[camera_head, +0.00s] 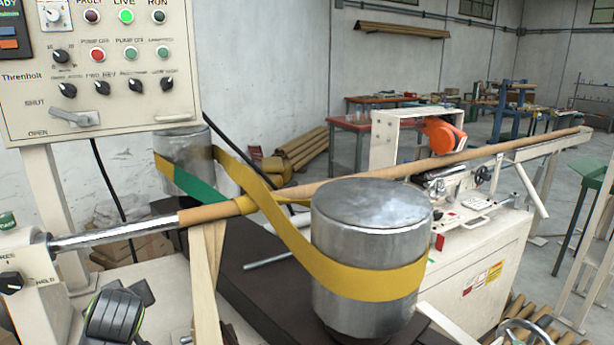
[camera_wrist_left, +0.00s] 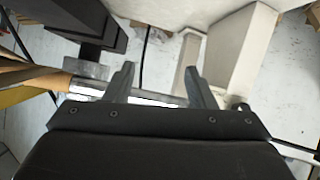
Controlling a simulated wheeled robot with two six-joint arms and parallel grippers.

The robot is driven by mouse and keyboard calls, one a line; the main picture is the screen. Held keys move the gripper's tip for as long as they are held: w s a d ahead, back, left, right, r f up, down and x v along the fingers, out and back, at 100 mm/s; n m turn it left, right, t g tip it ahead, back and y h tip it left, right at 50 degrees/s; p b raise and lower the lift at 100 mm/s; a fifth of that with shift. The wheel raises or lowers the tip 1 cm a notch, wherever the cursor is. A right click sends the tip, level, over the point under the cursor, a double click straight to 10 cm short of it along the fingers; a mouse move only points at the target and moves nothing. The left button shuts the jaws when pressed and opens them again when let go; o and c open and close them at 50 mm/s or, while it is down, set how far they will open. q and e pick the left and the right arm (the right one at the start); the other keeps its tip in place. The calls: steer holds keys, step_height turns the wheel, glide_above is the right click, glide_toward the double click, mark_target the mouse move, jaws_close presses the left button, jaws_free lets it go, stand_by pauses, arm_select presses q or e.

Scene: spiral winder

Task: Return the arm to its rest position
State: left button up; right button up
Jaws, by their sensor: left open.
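My left gripper (camera_wrist_left: 159,68) is open, with its two grey fingers apart and nothing held between them. Beyond the fingers in the left wrist view runs the metal shaft (camera_wrist_left: 148,97), partly hidden by the gripper body; I cannot tell the gap. In the head view a dark rounded part low on the left, in front of the shaft (camera_head: 115,235), looks like part of my left arm; the fingertips cannot be made out there. My right gripper is in neither view.
A control panel (camera_head: 110,118) stands at the upper left. A yellow belt (camera_head: 285,225) wraps a steel drum (camera_head: 370,235) and crosses the brown tube (camera_head: 390,170) on the shaft. Another drum (camera_head: 200,180) stands behind. A white machine cabinet (camera_head: 485,250) is at the right.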

arm_select(q)
steer(key=s+d+f+m+g+h, duration=0.2)
steer(key=s+f+m, duration=0.1)
steer(key=s+f, duration=0.7)
steer(key=s+d+f+m+g+h, duration=0.1)
steer(key=s+d+f+m+g, duration=0.15)
steer(key=s+f, duration=0.8)
steer(key=s+d+f+m+g+h, duration=0.2)
steer(key=s+m, duration=0.1)
steer(key=s, duration=1.2)
step_height(320, 180, down, 25)
steer(key=a+b, duration=0.1)
steer(key=a, duration=0.1)
steer(key=s+d+f+g+b, duration=0.1)
steer(key=s+f+g, duration=0.1)
steer(key=s+f, duration=1.3)
step_height(320, 180, down, 2)
steer(key=shift+d, duration=0.4)
